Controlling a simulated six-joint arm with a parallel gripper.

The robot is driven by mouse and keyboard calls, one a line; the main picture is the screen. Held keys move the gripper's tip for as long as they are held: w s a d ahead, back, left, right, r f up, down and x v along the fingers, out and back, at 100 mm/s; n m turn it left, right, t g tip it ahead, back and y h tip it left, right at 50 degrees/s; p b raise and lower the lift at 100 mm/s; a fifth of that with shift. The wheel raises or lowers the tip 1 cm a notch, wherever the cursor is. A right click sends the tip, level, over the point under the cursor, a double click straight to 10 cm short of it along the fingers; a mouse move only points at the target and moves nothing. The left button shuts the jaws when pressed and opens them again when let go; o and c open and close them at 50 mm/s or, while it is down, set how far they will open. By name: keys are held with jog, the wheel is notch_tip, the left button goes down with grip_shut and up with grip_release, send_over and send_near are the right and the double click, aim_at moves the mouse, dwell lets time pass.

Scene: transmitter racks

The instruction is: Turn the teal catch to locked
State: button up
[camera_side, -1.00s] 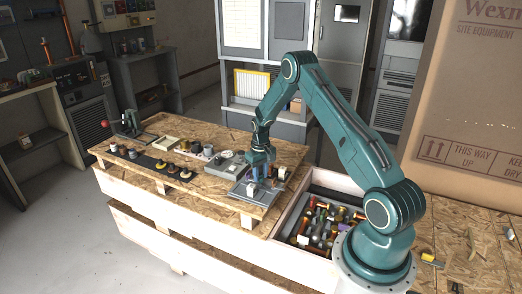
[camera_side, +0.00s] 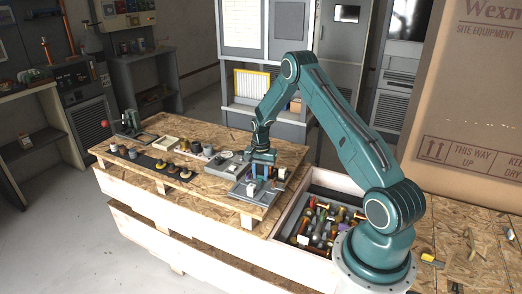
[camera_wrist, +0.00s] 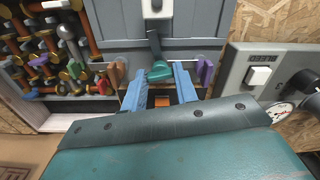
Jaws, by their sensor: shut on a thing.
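The teal catch (camera_wrist: 160,72) is a small teal grip at the end of a dark lever on a grey panel, seen in the wrist view. The lever runs up the picture from the grip. My gripper (camera_wrist: 159,76) has its blue fingers on either side of the teal grip and is shut on it. In the side view my gripper (camera_side: 263,172) is low over the grey fixture (camera_side: 240,191) at the bench's right end. The catch is too small to make out there.
A panel with a white switch (camera_wrist: 258,76) and a gauge (camera_wrist: 282,113) stands close to the right of my fingers in the wrist view. A bin of mixed parts (camera_side: 322,222) lies right of the bench. Several knobs (camera_side: 172,167) line the bench's left part.

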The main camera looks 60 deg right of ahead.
jog(key=shift+m, duration=1.2)
jog(key=o, duration=1)
jog(key=shift+r, duration=0.15)
notch_tip(320, 180, up, 14)
jog(key=shift+f, duration=0.2)
